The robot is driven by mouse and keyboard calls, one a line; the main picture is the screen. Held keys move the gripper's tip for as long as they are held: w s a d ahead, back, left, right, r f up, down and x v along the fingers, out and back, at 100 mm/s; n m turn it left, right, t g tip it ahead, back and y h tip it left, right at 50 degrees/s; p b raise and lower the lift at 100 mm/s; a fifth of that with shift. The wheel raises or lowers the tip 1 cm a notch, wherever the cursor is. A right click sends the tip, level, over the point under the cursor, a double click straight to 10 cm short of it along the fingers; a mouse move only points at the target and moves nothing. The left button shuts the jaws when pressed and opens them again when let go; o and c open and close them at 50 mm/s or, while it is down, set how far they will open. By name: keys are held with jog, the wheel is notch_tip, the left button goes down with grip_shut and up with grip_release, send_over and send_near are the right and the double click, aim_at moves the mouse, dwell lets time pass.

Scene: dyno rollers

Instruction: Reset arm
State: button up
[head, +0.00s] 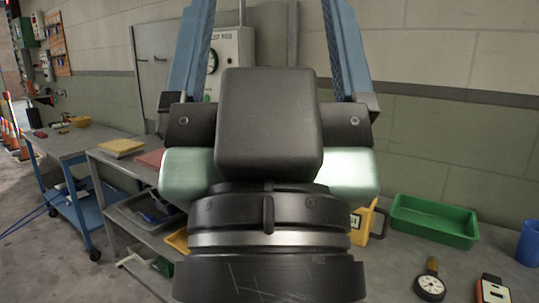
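My gripper (268,20) fills the middle of the head view, close to the camera and pointing up and away. Its two blue fingers stand wide apart, one left and one right. The fingertips run out of the top of the picture. I see nothing held between the visible parts of the fingers; only the wall and a grey wall box (240,45) show behind. The dark wrist below hides the middle of the workbench.
On the right, the bench holds a green tray (435,220), a blue cup (530,243), a round gauge (430,283), a red-and-black meter (493,290) and a partly hidden yellow container (364,224). A blue-framed cart (75,150) stands left. Bare floor shows lower left.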

notch_tip(320, 180, up, 19)
jog(key=p, duration=1.6)
jog(key=shift+p, duration=0.3)
